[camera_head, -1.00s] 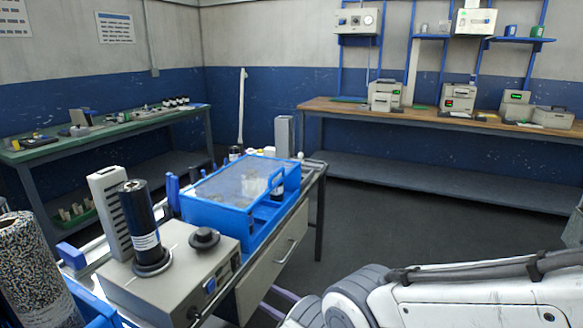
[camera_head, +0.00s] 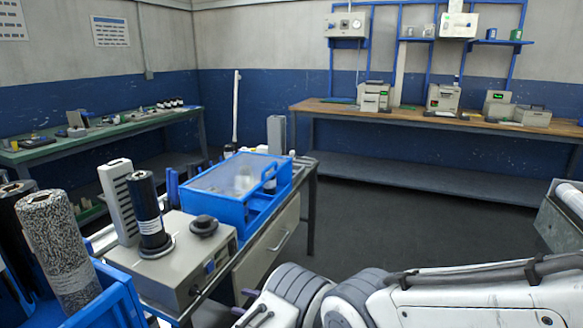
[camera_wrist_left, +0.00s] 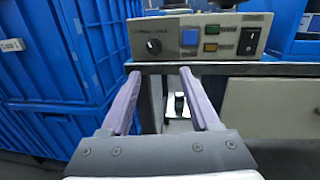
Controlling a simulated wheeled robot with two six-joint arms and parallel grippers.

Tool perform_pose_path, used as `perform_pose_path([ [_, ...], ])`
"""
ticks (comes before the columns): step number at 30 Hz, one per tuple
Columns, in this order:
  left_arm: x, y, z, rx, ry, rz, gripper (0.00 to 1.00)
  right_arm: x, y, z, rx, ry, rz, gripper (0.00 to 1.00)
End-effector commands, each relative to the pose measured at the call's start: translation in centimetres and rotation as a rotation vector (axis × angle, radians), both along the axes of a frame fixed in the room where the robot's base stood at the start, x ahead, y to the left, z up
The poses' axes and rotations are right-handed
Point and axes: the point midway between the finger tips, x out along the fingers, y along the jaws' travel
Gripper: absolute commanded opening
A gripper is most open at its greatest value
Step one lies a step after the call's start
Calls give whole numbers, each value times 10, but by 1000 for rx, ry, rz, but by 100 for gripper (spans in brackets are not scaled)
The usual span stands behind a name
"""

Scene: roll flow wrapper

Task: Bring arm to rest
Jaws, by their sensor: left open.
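My left gripper (camera_wrist_left: 160,73) is open in the left wrist view, its two lavender fingers apart with nothing between them. It faces a grey machine (camera_wrist_left: 200,38) with a knob, coloured buttons and a black switch, standing on a bench. In the head view my white arm crosses the lower right and its gripper end is low, in front of the bench. The same machine (camera_head: 172,278) carries a black roll (camera_head: 147,212) standing upright. My right gripper is not in view.
A blue clear-lidded box (camera_head: 240,190) stands behind the machine. Blue crates (camera_wrist_left: 70,60) stand close on the left, one holding a speckled roll (camera_head: 60,245). A wooden bench (camera_head: 430,118) and a green bench (camera_head: 100,130) line the walls. Dark floor lies open between.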

Motion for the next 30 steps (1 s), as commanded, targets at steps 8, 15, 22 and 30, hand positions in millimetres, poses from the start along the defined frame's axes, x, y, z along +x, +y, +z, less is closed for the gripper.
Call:
perform_pose_path([
  [8,-22,48,8,-298,-8,183,62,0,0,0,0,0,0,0],
  [15,-84,84,18,-763,-161,498,62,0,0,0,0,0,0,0],
  [22,-143,79,35,-1210,-511,840,62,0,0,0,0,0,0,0],
  [30,-166,71,54,-1460,-854,1052,62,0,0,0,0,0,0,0],
])
